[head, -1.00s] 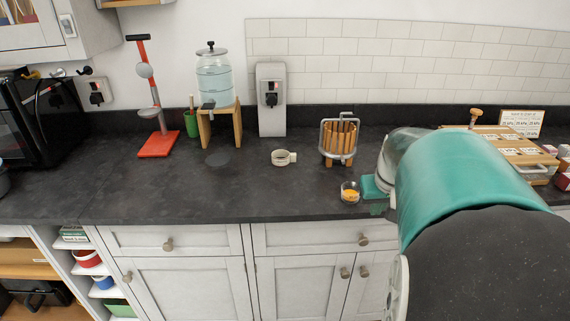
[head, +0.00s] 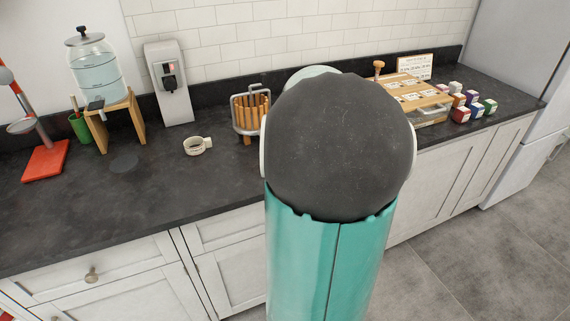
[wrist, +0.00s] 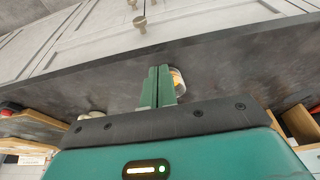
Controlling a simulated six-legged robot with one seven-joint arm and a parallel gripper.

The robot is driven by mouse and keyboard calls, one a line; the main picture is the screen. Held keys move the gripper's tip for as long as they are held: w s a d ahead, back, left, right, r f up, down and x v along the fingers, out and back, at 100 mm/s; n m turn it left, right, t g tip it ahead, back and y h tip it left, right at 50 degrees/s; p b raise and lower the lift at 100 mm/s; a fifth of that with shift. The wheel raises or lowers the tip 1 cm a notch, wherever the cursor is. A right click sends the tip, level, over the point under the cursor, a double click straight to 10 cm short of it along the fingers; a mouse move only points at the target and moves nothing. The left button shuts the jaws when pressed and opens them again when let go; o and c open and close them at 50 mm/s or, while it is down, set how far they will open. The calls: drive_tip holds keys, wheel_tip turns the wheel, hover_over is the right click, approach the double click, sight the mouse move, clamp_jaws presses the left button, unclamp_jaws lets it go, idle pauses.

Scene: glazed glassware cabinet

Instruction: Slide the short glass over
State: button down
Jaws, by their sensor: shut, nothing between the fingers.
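The short glass (wrist: 178,80), with something orange in it, shows in the wrist view just beside and partly behind my fingertips. I cannot tell whether they touch it. In the head view my own arm hides the glass and my gripper. My gripper (wrist: 158,72) has two green fingers, closed together with nothing between them. It is over the dark worktop (head: 75,215), close to its front edge.
A tape roll (head: 198,146) lies left of a wire rack of brown sticks (head: 249,115). A water dispenser (head: 95,72) on a wooden stand is at back left. A wooden-topped case (head: 412,96) and small coloured boxes (head: 470,106) are right. Worktop left of the tape is mostly clear.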

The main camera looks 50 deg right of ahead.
drive_tip(key=w+d+f, duration=0.1)
drive_tip(key=f, duration=0.1)
drive_tip(key=w+f, duration=0.2)
drive_tip(key=w+d+f, duration=0.1)
drive_tip(key=f, duration=0.1)
drive_tip(key=shift+w+d+f, duration=0.3)
drive_tip(key=shift+w+f, duration=0.05)
drive_tip(key=shift+f, duration=0.05)
drive_tip(key=shift+w+d, duration=0.2)
drive_tip(key=shift+w, duration=0.1)
